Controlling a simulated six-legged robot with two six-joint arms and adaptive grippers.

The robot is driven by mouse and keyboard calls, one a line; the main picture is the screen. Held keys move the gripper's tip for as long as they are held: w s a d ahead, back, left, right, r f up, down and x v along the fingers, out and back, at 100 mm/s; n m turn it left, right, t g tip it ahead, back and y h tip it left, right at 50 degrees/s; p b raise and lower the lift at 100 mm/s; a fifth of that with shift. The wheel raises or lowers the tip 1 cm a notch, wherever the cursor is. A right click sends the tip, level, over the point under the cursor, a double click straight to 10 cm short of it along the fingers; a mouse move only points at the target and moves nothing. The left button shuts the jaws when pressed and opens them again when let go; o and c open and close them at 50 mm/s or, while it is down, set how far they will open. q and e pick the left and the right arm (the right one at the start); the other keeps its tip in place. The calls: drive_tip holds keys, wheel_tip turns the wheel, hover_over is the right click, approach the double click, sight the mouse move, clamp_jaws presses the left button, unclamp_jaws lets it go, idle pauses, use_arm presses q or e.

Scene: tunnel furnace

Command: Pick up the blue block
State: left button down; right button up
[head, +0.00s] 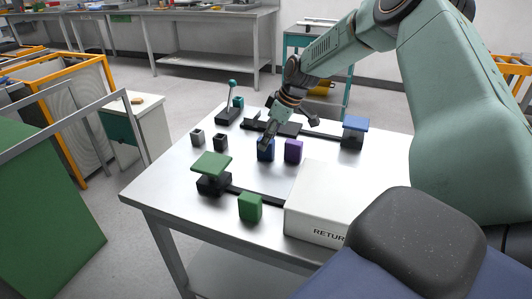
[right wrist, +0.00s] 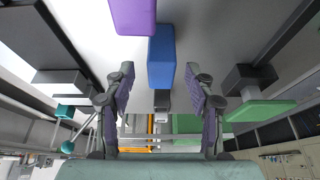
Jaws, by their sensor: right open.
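The blue block (head: 265,151) stands on the metal table, just left of the purple block (head: 293,151). My right gripper (head: 290,126) is above the table, by the blue block, and one finger hides part of the block's top. In the right wrist view my right gripper (right wrist: 160,72) is open, with its fingers well apart. The blue block (right wrist: 161,58) shows between the lines of the two fingertips, with a gap on either side. The purple block (right wrist: 132,15) is at the top of that view. My left gripper is not in view.
A green block (head: 250,208) and a white RETURN box (head: 317,217) are at the table's front. A green-topped stand (head: 211,165) is at left, a blue-topped stand (head: 354,125) at right.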

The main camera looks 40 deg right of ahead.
drive_tip(key=shift+x, duration=0.9)
drive_tip(key=shift+f+b, duration=0.2)
drive_tip(key=shift+b, duration=0.15)
drive_tip(key=shift+a, duration=0.25)
drive_tip(key=shift+a+r, duration=0.1)
drive_tip(key=shift+r, duration=0.05)
drive_tip(key=shift+d+f, duration=0.2)
drive_tip(key=shift+d, duration=0.15)
drive_tip(key=shift+c, duration=1.1)
drive_tip(key=shift+a+r, duration=0.2)
drive_tip(key=shift+a, duration=0.05)
drive_tip(key=c, duration=0.5)
drive_tip(key=shift+d+f, duration=0.1)
clamp_jaws()
